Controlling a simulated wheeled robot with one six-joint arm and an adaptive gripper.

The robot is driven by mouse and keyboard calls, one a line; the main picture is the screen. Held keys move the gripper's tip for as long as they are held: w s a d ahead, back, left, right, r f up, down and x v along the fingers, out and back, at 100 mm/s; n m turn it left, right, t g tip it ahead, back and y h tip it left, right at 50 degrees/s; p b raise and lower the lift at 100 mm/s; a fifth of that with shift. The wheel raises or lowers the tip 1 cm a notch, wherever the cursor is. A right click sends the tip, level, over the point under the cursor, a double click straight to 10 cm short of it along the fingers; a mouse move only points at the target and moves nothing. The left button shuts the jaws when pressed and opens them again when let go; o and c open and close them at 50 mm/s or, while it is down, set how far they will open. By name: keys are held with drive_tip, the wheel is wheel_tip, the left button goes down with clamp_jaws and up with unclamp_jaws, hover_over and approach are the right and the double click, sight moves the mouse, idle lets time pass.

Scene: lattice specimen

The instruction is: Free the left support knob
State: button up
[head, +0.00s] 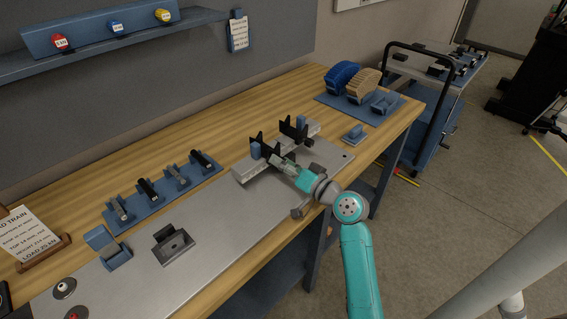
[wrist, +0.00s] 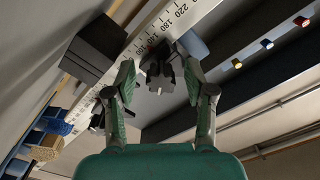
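The left support (head: 264,146) is a black forked holder with a blue block, on a pale rail on the bench. My gripper (head: 276,161) is at its front side, and its fingers partly hide the support's lower front in the head view. In the wrist view my gripper (wrist: 158,78) is open. A black lobed knob (wrist: 159,76) shows between the two green fingers, with a visible gap on each side. I cannot tell how deep the knob lies between the fingertips. The right support (head: 297,130) stands farther along the same rail.
The rail carries a printed scale (wrist: 170,22). A large dark block (wrist: 95,47) is close to the left finger in the wrist view. A blue rack of cylinders (head: 163,189) and a dark fixture (head: 173,244) lie to the left. Bare grey plate (head: 225,222) lies between them and the rail.

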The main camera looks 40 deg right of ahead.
drive_tip(key=s, duration=1.2)
drive_tip(key=shift+d, duration=0.25)
drive_tip(key=m, duration=0.5)
drive_tip(key=shift+w, duration=0.1)
drive_tip(key=m, duration=0.3)
drive_tip(key=shift+m, duration=0.4)
drive_tip(key=m, duration=0.4)
drive_tip(key=shift+w, duration=0.1)
drive_tip(key=m, duration=0.5)
drive_tip(key=shift+w, duration=0.2)
drive_tip(key=w, duration=1)
drive_tip(key=shift+w+a, duration=0.2)
drive_tip(key=shift+w, duration=0.1)
drive_tip(key=shift+c, duration=0.3)
